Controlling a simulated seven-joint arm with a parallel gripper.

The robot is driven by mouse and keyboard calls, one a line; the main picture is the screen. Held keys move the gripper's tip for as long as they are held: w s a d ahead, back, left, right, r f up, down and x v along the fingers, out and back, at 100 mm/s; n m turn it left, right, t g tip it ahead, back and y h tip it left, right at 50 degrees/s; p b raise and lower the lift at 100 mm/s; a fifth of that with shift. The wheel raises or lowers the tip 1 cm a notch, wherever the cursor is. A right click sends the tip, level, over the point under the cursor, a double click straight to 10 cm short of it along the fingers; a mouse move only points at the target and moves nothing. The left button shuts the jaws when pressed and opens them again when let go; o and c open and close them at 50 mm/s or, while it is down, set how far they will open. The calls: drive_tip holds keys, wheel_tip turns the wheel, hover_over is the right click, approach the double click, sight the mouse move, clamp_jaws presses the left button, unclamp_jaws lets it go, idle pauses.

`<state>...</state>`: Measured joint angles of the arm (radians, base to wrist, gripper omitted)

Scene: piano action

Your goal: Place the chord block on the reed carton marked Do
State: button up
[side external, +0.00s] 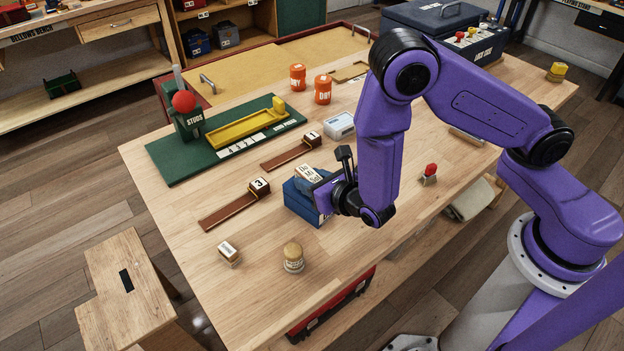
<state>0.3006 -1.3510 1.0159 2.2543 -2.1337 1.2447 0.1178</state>
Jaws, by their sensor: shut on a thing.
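The chord block (307,177) is a small pale wooden block with dark lettering on its face, in the middle of the side external view. My gripper (319,184) is shut on it from the right side. The block is at the top of a blue carton (299,208), tilted in the picture. I cannot tell whether it rests on the carton or is held just above it. The carton stands on the bench; my gripper hides its right part, and its marking is not readable.
Wooden blocks marked 3 (260,188) and 1 (312,138) sit by brown strips. A small labelled block (229,252) and a tan round jar (293,257) stand in front.

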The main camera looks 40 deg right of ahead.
drive_tip(key=shift+f, duration=0.15)
drive_tip(key=o, duration=1.1)
drive_tip(key=shift+c, duration=0.2)
drive_tip(key=shift+s+r, duration=0.1)
drive_tip(key=shift+r, duration=0.15)
drive_tip(key=v, duration=1.2)
